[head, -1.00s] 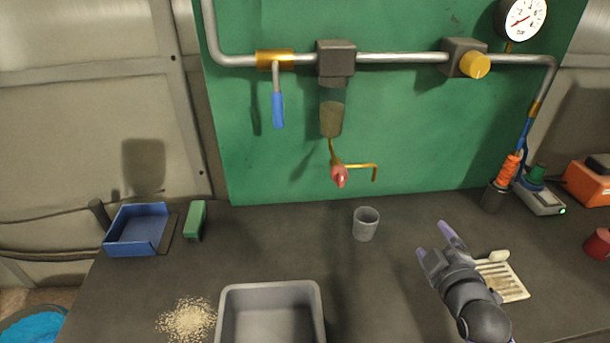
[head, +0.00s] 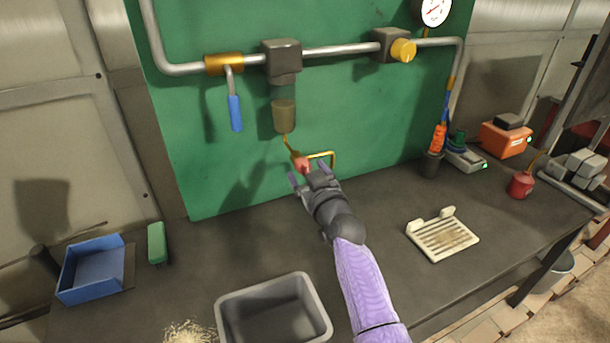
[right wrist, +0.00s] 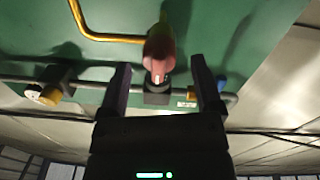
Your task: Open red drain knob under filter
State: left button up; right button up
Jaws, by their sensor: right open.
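The red drain knob (head: 301,163) sits under the filter (head: 284,115), where a thin brass drain pipe (head: 326,155) bends off to the right. My right gripper (head: 309,175) is open at the knob, with its fingers on either side of it in the head view. In the right wrist view the knob (right wrist: 159,48) shows between the two open fingertips (right wrist: 160,72), with a gap to each finger. I cannot tell how deep between the fingers it sits. My left gripper is not in view.
A blue-handled lever (head: 235,113) hangs left of the filter. A grey bin (head: 272,308) and a blue tray (head: 93,270) stand on the bench to the left. A slotted cream tray (head: 442,236) lies to the right.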

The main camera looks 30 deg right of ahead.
jog(key=shift+w+d, duration=0.1)
jog(key=shift+w, duration=0.5)
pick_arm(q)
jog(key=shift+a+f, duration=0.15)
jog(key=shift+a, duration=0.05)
pick_arm(e)
jog(key=c, duration=0.3)
grip_shut()
